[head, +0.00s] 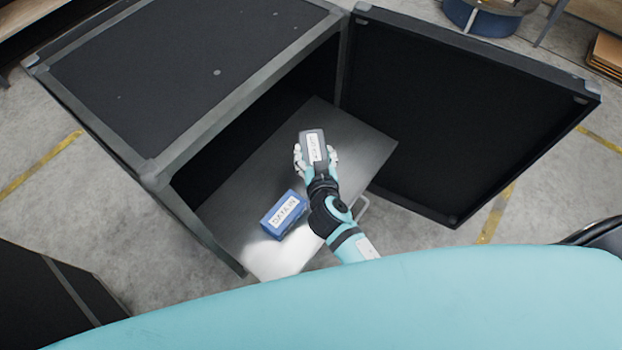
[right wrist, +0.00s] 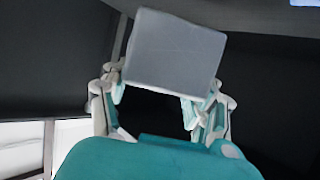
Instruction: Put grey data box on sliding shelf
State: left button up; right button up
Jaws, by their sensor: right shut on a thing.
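The grey data box (head: 313,146) has a white label and is held in my right gripper (head: 316,160). In the right wrist view the grey box (right wrist: 174,48) sits between the fingers of the gripper (right wrist: 160,90), which is shut on it. In the head view the box is over the sliding shelf (head: 236,207), a metal plate pulled out of a black case; I cannot tell whether box and shelf touch. A blue box (head: 284,214) with a white label stands on the shelf, left of and nearer than my right gripper. My left gripper is not in view.
The black case (head: 190,60) has its door (head: 460,110) swung open to the right of the shelf. The shelf has a handle (head: 362,208) at its near right edge. Another dark case (head: 50,300) stands at the lower left. Bare shelf shows around the blue box.

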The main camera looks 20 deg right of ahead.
notch_tip(320, 180, down, 4)
jog(key=shift+f+b, duration=0.1)
jog(key=shift+b, duration=0.35)
jog(key=shift+f+b, duration=0.6)
jog(key=shift+f, duration=1.35)
jog(key=shift+f, duration=0.15)
jog(key=o, duration=1.4)
jog(key=shift+o, duration=0.2)
jog(key=shift+s, duration=0.3)
jog(key=b+v, duration=0.1)
jog(key=v, duration=1)
jog(key=shift+s+r, duration=0.2)
jog(key=shift+r, duration=0.1)
